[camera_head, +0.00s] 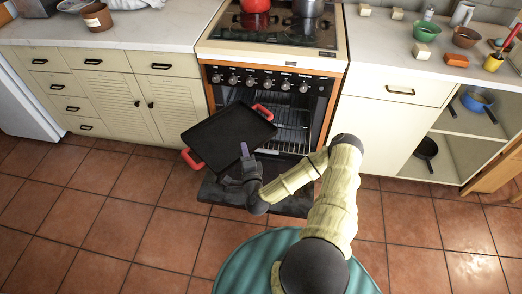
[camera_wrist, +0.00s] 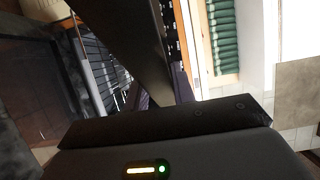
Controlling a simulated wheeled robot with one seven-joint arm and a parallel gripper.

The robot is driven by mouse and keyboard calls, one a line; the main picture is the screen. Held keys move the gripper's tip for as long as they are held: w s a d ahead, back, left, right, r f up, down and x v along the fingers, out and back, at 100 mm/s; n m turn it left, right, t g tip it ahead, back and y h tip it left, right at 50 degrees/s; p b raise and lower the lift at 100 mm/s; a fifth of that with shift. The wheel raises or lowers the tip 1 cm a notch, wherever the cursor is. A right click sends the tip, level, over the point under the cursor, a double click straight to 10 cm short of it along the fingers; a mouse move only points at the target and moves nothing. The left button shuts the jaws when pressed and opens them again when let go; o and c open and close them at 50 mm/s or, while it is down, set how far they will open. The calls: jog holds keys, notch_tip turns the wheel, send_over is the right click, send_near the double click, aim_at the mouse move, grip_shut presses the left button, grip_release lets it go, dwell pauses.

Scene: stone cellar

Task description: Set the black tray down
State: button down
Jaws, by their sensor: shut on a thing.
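The black tray (camera_head: 222,138) has two red handles and is held tilted in front of the oven (camera_head: 275,95). My gripper (camera_head: 244,156) is shut on the tray's near right edge. In the wrist view a dark slab, which looks like the tray (camera_wrist: 125,38), runs down from the top toward the gripper. The oven is open, its door (camera_head: 222,196) lowered under the tray and partly hidden by it and my arm. Wire racks (camera_head: 292,112) show inside the oven; they also show in the wrist view (camera_wrist: 92,62).
A red pot (camera_head: 256,6) and a grey pot (camera_head: 307,8) stand on the stove top. The left counter (camera_head: 150,38) has bare room. Bowls and a yellow cup (camera_head: 493,63) stand on the right counter. The tiled floor is clear on the left.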

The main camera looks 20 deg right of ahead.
jog(key=w+d+f+m+g+h+b, duration=0.1)
jog(key=w+d+f+m+h+b, duration=0.1)
jog(key=d+b, duration=0.4)
jog(key=w+d+f+m+g+h+b, duration=0.1)
jog(key=w+d+f+h+b, duration=0.3)
jog(key=b, duration=0.8)
notch_tip(320, 180, down, 2)
jog(key=shift+w+d+f+m+g+h, duration=0.3)
jog(key=shift+w+d+m, duration=0.35)
jog(key=shift+d+m, duration=0.4)
notch_tip(320, 180, down, 6)
jog(key=b, duration=0.2)
jog(key=shift+f+n+b, duration=0.2)
jog(key=shift+n+b, duration=0.05)
jog(key=shift+b, duration=0.05)
jog(key=shift+f+b, duration=0.6)
jog(key=shift+f, duration=1.2)
jog(key=shift+f, duration=0.35)
